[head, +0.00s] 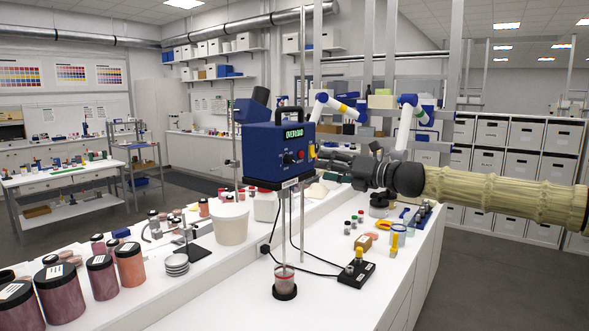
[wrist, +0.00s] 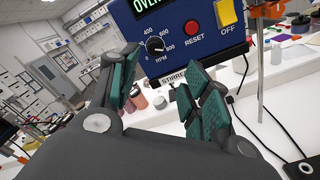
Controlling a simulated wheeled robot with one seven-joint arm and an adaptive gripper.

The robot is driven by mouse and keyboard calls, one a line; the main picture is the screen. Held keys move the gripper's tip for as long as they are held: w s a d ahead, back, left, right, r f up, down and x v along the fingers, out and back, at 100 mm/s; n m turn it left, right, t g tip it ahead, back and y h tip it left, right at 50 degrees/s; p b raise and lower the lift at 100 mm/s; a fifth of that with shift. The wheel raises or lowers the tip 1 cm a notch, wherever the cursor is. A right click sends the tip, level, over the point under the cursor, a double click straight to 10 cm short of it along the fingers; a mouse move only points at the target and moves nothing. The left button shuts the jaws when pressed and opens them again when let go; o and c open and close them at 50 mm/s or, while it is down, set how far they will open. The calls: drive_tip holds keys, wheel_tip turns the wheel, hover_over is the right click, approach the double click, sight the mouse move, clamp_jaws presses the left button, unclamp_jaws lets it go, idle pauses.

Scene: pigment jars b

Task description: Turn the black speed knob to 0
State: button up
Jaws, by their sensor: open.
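The black speed knob (wrist: 155,45) sits on the front of the blue stirrer head (head: 276,152), with a printed scale showing 400, 600, 800 and RPM around it. It also shows small in the head view (head: 287,158). I cannot make out its exact setting. My gripper (wrist: 157,88) is open and empty in the wrist view, its green-padded fingers below and to both sides of the knob, apart from it. In the head view my gripper (head: 332,157) reaches in from the right beside the stirrer. The stirrer's green display (head: 293,133) reads OVERLOAD.
Right of the knob are a red RESET button (wrist: 193,27) and a yellow switch (wrist: 226,12) marked OFF. Below the stirrer, a small jar (head: 285,283) stands under the shaft.

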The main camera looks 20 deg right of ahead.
sight(292, 161)
drive_tip(key=shift+s+a+p+x, duration=0.1)
drive_tip(key=shift+p+x, duration=0.25)
drive_tip(key=shift+x, duration=1.5)
drive_tip(key=shift+s+a+p+x, duration=0.1)
drive_tip(key=shift+p+x, duration=0.3)
drive_tip(key=shift+x, duration=1.4)
drive_tip(key=shift+s+a+p+x, duration=0.1)
drive_tip(key=shift+p+x, duration=0.25)
drive_tip(key=shift+x, duration=1.5)
drive_tip(key=shift+r, duration=0.15)
drive_tip(key=c, duration=1.1)
